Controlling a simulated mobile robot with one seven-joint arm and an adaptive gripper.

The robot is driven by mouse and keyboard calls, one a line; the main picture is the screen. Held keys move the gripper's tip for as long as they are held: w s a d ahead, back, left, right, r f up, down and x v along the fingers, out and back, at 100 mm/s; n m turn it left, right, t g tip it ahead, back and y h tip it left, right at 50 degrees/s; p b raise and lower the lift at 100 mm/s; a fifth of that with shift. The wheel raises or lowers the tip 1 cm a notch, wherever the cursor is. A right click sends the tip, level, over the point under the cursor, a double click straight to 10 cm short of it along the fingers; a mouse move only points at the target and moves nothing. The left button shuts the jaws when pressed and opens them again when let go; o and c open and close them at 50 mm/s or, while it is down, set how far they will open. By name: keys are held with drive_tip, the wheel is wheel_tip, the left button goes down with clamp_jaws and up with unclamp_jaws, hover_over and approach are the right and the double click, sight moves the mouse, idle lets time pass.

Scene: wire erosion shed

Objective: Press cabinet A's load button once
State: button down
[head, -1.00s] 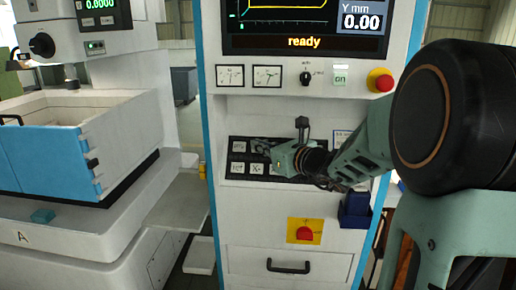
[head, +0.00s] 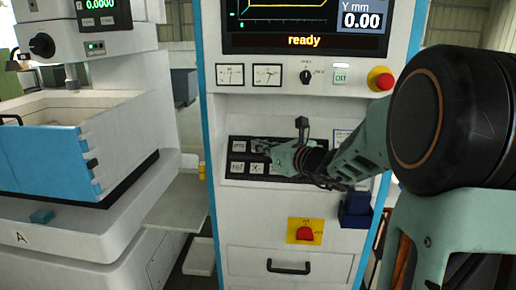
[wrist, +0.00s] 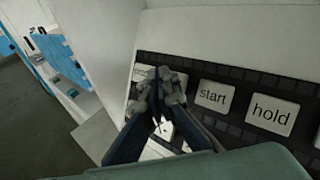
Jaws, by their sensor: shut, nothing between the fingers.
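My gripper (head: 262,148) is shut and empty, in front of the black key panel (head: 230,158) of the white control cabinet (head: 235,115). In the wrist view my fingers (wrist: 163,88) are over the panel's left part, in front of a light key (wrist: 143,73) whose label is partly hidden. To their right are the start key (wrist: 213,95) and the hold key (wrist: 271,109). Another light key below the fingers is mostly covered. I cannot read a load label, nor tell whether my fingertips touch a key.
The cabinet's screen (head: 303,41) reads "ready". A red emergency button (head: 380,79) is at the upper right, and a red switch on a yellow plate (head: 305,231) is below the keys. A machine marked A (head: 22,238) with a blue-fronted tank (head: 45,160) stands left.

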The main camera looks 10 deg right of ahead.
drive_tip(key=shift+w+f, duration=0.2)
drive_tip(key=shift+w, duration=0.05)
idle(0.6)
drive_tip(key=shift+s+a+r, duration=0.15)
drive_tip(key=shift+s+r, duration=0.3)
drive_tip(key=shift+s, duration=0.2)
drive_tip(key=shift+r, duration=0.1)
drive_tip(key=s+r, duration=0.1)
drive_tip(key=s, duration=0.1)
drive_tip(key=s+a+r+p, duration=0.1)
drive_tip(key=s, duration=0.1)
drive_tip(key=shift+a+r, duration=0.15)
drive_tip(key=shift+r, duration=0.25)
